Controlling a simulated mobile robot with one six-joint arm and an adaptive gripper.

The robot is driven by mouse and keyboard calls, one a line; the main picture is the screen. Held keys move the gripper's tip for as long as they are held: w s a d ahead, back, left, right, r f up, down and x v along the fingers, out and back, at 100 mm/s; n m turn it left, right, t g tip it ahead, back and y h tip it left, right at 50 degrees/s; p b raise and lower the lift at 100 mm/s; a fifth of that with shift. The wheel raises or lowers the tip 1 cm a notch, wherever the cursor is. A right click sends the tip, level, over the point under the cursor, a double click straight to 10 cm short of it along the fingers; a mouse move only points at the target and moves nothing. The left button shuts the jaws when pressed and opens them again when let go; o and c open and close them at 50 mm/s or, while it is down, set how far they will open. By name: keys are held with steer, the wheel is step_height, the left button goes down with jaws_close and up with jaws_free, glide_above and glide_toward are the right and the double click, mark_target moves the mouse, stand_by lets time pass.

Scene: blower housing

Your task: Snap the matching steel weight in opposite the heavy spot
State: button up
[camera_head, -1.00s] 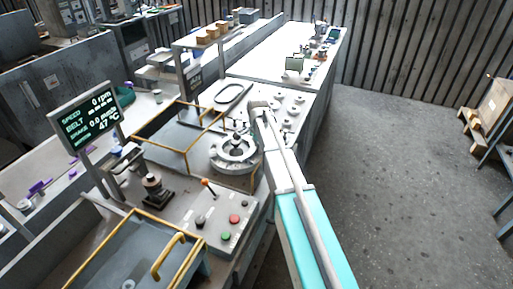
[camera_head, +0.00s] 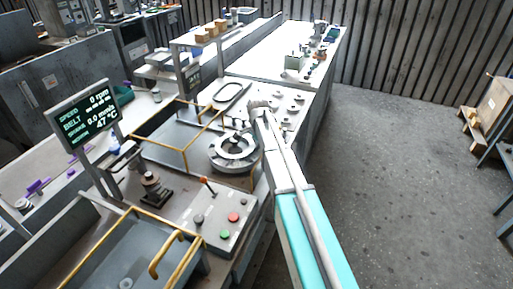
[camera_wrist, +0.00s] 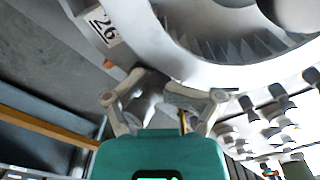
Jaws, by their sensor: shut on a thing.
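The blower rotor (camera_head: 232,160) is a pale metal ring on the machine bench, left of my arm in the head view. My gripper (camera_wrist: 165,92) is shut on a small grey metal piece, the steel weight (camera_wrist: 148,92), close to the rim. I cannot tell whether the weight touches the rim. In the head view my gripper (camera_head: 240,126) is small, at the rotor's far side. The heavy spot cannot be made out.
A display (camera_head: 88,113) reads 0 rpm and 47 °C. A control panel (camera_head: 217,217) with buttons and a red-knobbed lever stands in front of the rotor. Yellow-railed guards (camera_head: 187,150) stand left of it. Several small weights (camera_head: 292,108) sit on the bench to the right.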

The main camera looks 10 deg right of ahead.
steer(key=shift+o, duration=0.4)
steer(key=shift+w+a+f+b, duration=0.1)
steer(key=shift+f+b, duration=0.2)
steer(key=shift+f, duration=0.2)
steer(key=shift+c, duration=0.3)
steer(key=o, duration=1.3)
steer(key=shift+w+a+f, duration=0.1)
steer(key=shift+r, duration=0.25)
steer(key=shift+r+p, duration=0.45)
steer(key=shift+p, duration=0.25)
steer(key=shift+r+p, duration=0.6)
